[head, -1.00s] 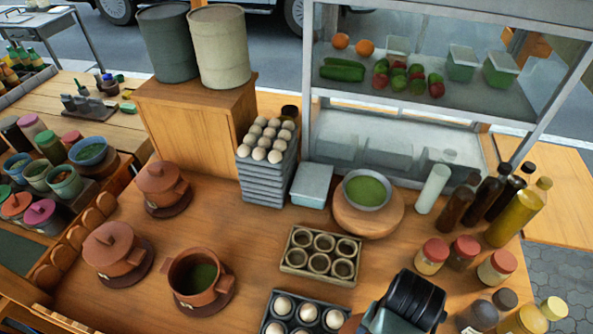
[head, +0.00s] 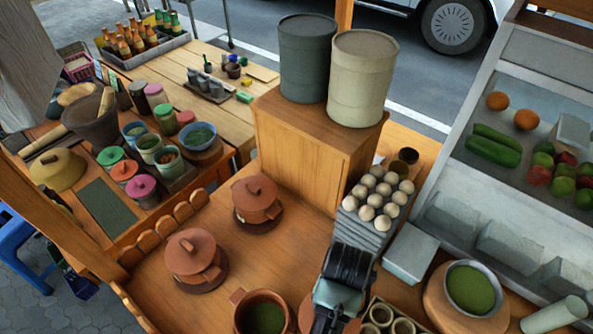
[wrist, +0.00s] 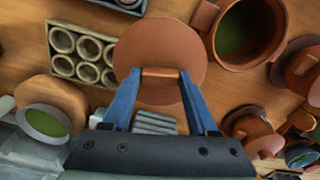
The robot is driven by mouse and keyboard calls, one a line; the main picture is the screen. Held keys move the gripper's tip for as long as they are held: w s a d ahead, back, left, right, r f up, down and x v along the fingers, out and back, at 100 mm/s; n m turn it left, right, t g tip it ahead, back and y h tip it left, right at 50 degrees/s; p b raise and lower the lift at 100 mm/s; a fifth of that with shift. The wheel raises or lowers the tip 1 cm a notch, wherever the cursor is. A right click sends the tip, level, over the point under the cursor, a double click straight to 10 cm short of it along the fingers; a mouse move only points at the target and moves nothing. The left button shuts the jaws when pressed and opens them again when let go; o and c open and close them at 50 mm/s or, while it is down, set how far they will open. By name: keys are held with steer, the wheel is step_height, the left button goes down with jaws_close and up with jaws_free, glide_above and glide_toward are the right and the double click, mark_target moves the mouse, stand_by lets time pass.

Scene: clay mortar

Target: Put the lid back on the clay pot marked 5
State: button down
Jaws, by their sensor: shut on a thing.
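My gripper (wrist: 160,85) is shut on the handle of a round reddish-brown clay lid (wrist: 160,50). In the head view, my gripper (head: 332,312) hides most of the lid (head: 306,314). The open clay pot (head: 240,324) with green contents is at the bottom edge, just left of the lid. In the wrist view, the open pot (wrist: 222,42) is at the upper right, beside the lid and not under it. I cannot read a number on any pot.
Two lidded clay pots (head: 191,256) (head: 256,203) stand left of and behind the open pot. Stacked egg trays (head: 360,228), a pale box (head: 411,253) and a green-filled bowl (head: 471,288) are to the right. A cup tray (wrist: 52,63) lies beside the lid.

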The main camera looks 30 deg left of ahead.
steer(key=s+a+r+n+p, duration=0.35)
steer(key=s+a+p, duration=0.4)
steer(key=a, duration=0.45)
step_height(320, 180, down, 6)
steer(key=a+b, duration=0.1)
steer(key=b, duration=0.4)
steer(key=shift+b, duration=0.4)
steer(key=shift+r+p, duration=0.1)
steer(key=shift+p, duration=0.45)
stand_by(0.3)
steer(key=shift+f, duration=0.2)
stand_by(0.7)
stand_by(0.9)
jaws_free()
stand_by(0.3)
steer(key=shift+p, duration=0.35)
